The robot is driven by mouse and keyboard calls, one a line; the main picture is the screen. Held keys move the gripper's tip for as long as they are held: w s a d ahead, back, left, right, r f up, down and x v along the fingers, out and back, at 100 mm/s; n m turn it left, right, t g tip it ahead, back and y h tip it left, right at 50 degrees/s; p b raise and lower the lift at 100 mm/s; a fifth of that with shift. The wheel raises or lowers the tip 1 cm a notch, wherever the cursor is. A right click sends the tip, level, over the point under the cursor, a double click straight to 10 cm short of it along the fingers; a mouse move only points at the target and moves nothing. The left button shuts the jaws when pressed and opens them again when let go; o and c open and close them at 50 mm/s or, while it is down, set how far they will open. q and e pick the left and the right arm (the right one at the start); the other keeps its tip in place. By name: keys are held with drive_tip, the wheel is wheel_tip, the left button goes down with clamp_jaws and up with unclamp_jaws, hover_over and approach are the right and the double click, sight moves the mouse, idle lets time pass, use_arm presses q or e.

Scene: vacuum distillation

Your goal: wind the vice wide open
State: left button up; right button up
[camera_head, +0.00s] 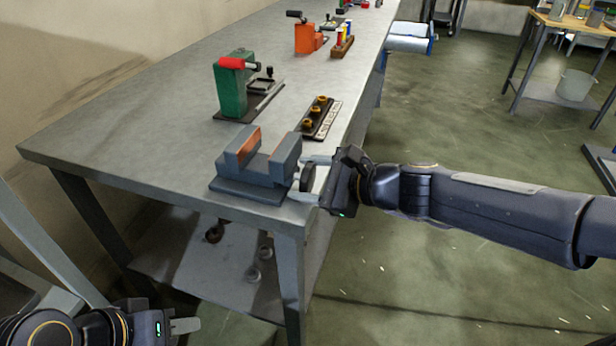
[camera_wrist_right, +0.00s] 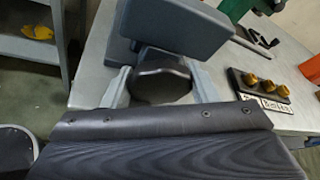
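The blue-grey vice (camera_head: 268,168) with orange-brown jaw faces sits on the near corner of the workbench. A clear empty gap shows between its two jaws. A dark round handwheel (camera_head: 307,179) is on its right end, by the bench edge. My right gripper (camera_head: 311,178) has one finger on each side of this handwheel and appears closed on its rim. The wrist view shows the handwheel (camera_wrist_right: 160,82) between the two pale fingers, in front of the vice's grey jaw block (camera_wrist_right: 178,27). My left gripper (camera_head: 186,326) is low at the bottom left, away from the bench; its opening is not clear.
On the workbench (camera_head: 170,130), a green press with a red handle (camera_head: 232,88) and a small tray with brass knobs (camera_head: 320,118) stand behind the vice. An orange device (camera_head: 306,38) is farther back. Open floor lies to the right of the bench.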

sight(312, 177)
drive_tip(key=shift+s+a+r, duration=0.1)
drive_tip(key=shift+r, duration=0.25)
drive_tip(key=shift+o, duration=0.2)
drive_tip(key=shift+d+r+p, duration=0.2)
drive_tip(key=shift+d+p, duration=0.35)
drive_tip(key=shift+p, duration=0.1)
drive_tip(key=shift+o, duration=0.2)
drive_tip(key=shift+d+r, duration=0.1)
drive_tip(key=shift+d, duration=0.45)
drive_tip(key=v, duration=0.2)
drive_tip(key=p+v, duration=0.1)
drive_tip(key=v, duration=0.1)
drive_tip(key=shift+s, duration=0.35)
drive_tip(key=shift+a, duration=0.1)
drive_tip(key=shift+s, duration=0.15)
use_arm(q)
wheel_tip(312, 177, up, 4)
drive_tip(key=shift+s+f+p, duration=0.1)
drive_tip(key=shift+p, duration=0.6)
use_arm(e)
drive_tip(key=v, duration=0.2)
drive_tip(key=shift+d, duration=0.35)
